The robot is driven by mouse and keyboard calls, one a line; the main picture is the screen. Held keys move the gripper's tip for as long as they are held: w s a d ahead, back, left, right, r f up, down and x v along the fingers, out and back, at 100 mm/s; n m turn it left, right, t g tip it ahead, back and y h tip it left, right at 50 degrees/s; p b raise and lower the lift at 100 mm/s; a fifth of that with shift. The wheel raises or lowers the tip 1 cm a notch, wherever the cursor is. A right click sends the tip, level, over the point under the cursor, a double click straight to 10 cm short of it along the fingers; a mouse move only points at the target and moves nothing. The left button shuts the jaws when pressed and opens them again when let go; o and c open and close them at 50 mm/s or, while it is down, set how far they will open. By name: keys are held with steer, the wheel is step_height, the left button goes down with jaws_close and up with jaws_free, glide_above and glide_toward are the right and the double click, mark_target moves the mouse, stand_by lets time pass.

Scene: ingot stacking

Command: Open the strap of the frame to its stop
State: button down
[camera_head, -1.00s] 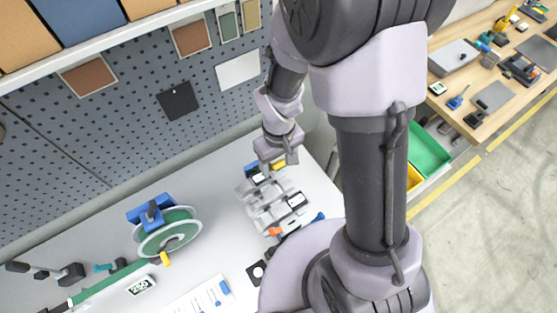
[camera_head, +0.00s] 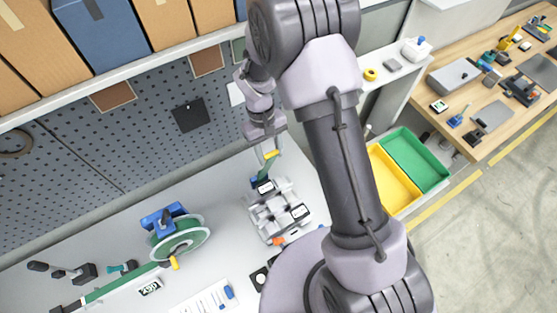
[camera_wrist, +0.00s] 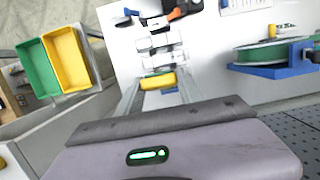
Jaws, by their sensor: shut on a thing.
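The frame (camera_head: 280,212) stands on the white bench with silver-grey ingots in it, two of them with dark labels on top. It also shows in the wrist view (camera_wrist: 160,42). The yellow grip (camera_head: 271,154) of the strap is raised above the frame's back end. My gripper (camera_head: 268,157) is at this grip from above. In the wrist view, the yellow grip (camera_wrist: 158,81) lies between my two fingers (camera_wrist: 159,86), which are shut on it. The rest of the strap is mostly hidden or too small to tell.
A green reel on a blue stand (camera_head: 178,238) is left of the frame. A pegboard (camera_head: 150,150) rises behind, with a shelf of boxes above. A yellow bin (camera_head: 392,178) and a green bin (camera_head: 415,158) are at the right, beside a wooden table (camera_head: 500,85).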

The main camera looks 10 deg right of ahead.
steer(key=shift+w+a+r, duration=0.1)
steer(key=shift+w+a, duration=0.05)
steer(key=shift+w, duration=0.2)
steer(key=shift+s, duration=0.1)
steer(key=c, duration=0.8)
jaws_free()
steer(key=shift+o, duration=0.2)
steer(key=shift+r, duration=0.1)
steer(key=v, duration=1.7)
steer(key=shift+w, duration=0.25)
